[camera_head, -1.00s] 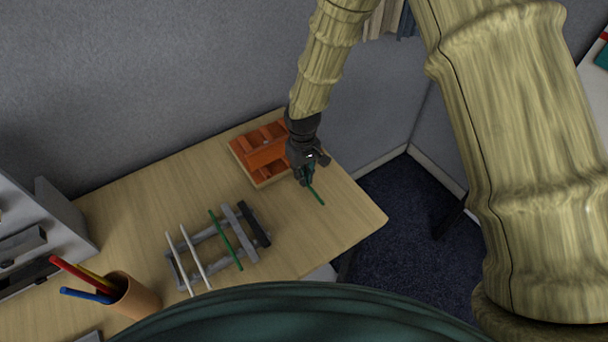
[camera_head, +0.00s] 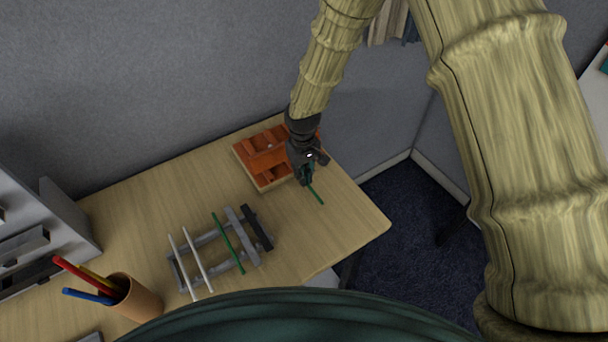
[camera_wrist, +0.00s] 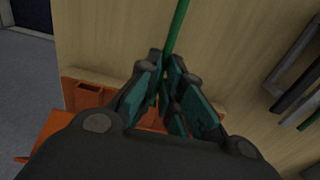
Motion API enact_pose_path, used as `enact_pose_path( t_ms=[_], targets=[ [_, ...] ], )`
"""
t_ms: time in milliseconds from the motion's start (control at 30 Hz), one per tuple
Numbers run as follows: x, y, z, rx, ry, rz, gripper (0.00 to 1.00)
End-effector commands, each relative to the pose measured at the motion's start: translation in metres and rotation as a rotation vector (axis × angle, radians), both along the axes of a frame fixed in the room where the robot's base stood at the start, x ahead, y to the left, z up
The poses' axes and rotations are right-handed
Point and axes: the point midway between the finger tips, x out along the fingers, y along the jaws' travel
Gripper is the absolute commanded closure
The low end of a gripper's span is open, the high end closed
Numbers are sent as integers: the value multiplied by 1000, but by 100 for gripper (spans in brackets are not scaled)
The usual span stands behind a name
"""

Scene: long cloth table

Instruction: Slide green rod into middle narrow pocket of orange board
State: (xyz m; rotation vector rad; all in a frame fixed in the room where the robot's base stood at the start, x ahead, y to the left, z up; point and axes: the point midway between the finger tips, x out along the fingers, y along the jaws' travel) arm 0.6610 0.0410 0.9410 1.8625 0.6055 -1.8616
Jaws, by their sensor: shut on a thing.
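My gripper (camera_head: 306,176) is shut on a thin green rod (camera_head: 316,195). In the wrist view the rod (camera_wrist: 177,28) runs up and away from between the fingertips (camera_wrist: 168,68). The orange board (camera_head: 258,163) with its pockets sits at the back right of the table; my gripper is at its right side and hides part of it. In the wrist view the orange board (camera_wrist: 85,97) shows below and behind the fingers. Whether the rod's near end is touching the board is hidden by the fingers.
A grey rack (camera_head: 183,262) at the front holds a second green rod (camera_head: 228,243), two white rods (camera_head: 197,260) and dark bars. A tan cup (camera_head: 137,300) with coloured pens stands at front left. Bare table (camera_head: 130,215) lies left of the board; its right edge is close.

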Motion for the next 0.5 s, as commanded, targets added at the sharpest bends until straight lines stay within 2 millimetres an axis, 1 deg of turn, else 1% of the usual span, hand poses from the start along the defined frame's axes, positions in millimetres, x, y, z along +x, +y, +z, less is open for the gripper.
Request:
enact_pose_path(
  t_ms=[500],
  targets=[
    [8,6,0,-1,1,1,100]
  ],
)
